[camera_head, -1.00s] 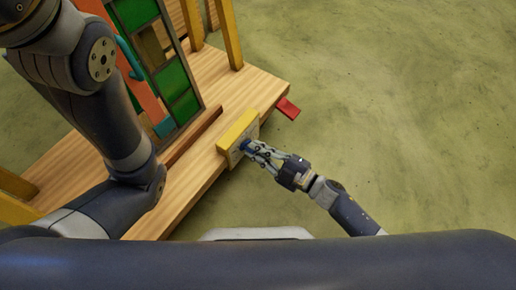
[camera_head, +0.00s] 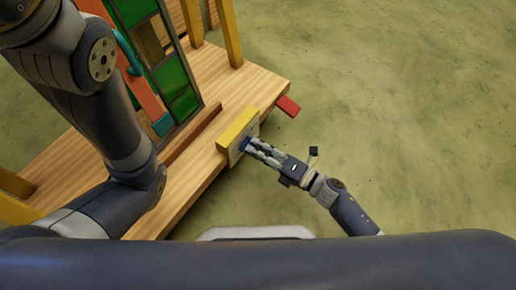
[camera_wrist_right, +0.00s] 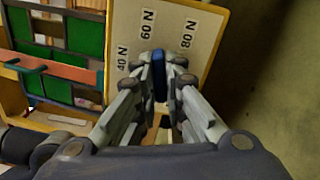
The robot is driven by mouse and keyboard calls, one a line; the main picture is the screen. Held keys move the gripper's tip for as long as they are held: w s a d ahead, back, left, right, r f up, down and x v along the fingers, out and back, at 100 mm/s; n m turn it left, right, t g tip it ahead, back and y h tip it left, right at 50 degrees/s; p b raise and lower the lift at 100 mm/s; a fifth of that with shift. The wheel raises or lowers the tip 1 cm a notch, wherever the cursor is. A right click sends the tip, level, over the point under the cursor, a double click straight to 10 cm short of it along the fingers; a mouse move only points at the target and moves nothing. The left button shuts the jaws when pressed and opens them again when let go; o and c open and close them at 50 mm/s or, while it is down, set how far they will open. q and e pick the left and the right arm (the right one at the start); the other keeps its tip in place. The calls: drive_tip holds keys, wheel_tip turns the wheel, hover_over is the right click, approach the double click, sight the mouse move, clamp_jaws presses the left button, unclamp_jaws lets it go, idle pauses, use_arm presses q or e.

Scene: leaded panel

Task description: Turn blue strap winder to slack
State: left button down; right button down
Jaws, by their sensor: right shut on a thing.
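The blue strap winder (camera_head: 246,144) sits on the face of a yellow-edged box (camera_head: 237,127) at the front edge of the wooden bench. In the right wrist view the winder (camera_wrist_right: 159,76) is a narrow blue bar standing upright in the picture. A pale dial plate (camera_wrist_right: 190,28) behind it reads 40 N, 60 N and 80 N. My right gripper (camera_head: 252,147) is shut on the winder, with its fingertips on both sides of it; the fingers hide part of the plate. My left arm crosses the left of the head view, and its gripper is out of frame.
A leaded panel with green panes (camera_head: 174,78) stands on the wooden bench (camera_head: 190,180) behind the box. A red tab (camera_head: 288,106) sticks out at the bench's right corner. The floor to the right is clear.

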drive_tip(key=shift+f+n+b, duration=0.1)
drive_tip(key=shift+n+b, duration=0.2)
drive_tip(key=shift+n, duration=1)
drive_tip(key=c, duration=1.7)
unclamp_jaws()
drive_tip(key=shift+s+d, duration=0.1)
drive_tip(key=shift+d, duration=0.05)
drive_tip(key=v, duration=1.2)
